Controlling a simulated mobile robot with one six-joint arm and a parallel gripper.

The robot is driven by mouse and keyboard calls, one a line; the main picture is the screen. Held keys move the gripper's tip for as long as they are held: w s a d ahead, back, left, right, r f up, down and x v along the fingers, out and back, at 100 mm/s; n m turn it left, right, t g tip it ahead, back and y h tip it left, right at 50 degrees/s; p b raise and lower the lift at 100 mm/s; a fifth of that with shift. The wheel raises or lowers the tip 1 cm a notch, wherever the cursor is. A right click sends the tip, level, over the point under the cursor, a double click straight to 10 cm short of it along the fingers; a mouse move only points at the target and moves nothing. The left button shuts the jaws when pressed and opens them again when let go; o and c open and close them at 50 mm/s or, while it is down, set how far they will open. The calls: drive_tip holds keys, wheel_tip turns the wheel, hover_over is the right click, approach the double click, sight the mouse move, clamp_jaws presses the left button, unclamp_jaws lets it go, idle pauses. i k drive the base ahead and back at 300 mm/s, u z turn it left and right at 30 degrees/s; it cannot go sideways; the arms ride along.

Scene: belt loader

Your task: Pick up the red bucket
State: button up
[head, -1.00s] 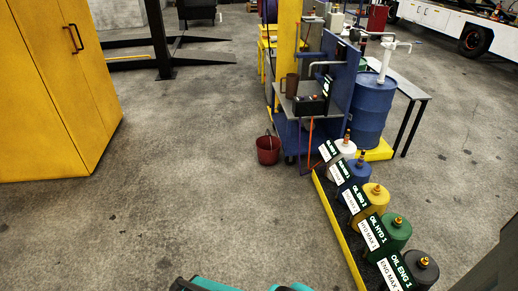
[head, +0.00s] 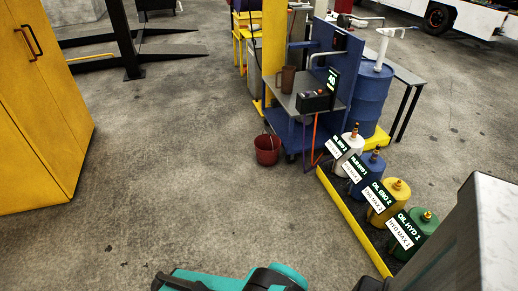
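My gripper is not in view. Teal and black parts, likely mine, show at the bottom edge, apart from the bucket.
A yellow-edged tray (head: 352,222) of oil containers lies right of the bucket. A yellow cabinet (head: 40,100) stands at left. A grey block-like shape (head: 485,235) fills the lower right. The floor before the bucket is clear.

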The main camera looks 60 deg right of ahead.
sight(268, 146)
drive_tip(key=z, duration=0.2)
drive_tip(key=i, duration=0.95)
drive_tip(key=z, duration=0.35)
drive_tip(key=i, duration=0.9)
drive_tip(key=z, duration=0.55)
drive_tip(key=i, duration=1.2)
drive_tip(key=z, duration=0.25)
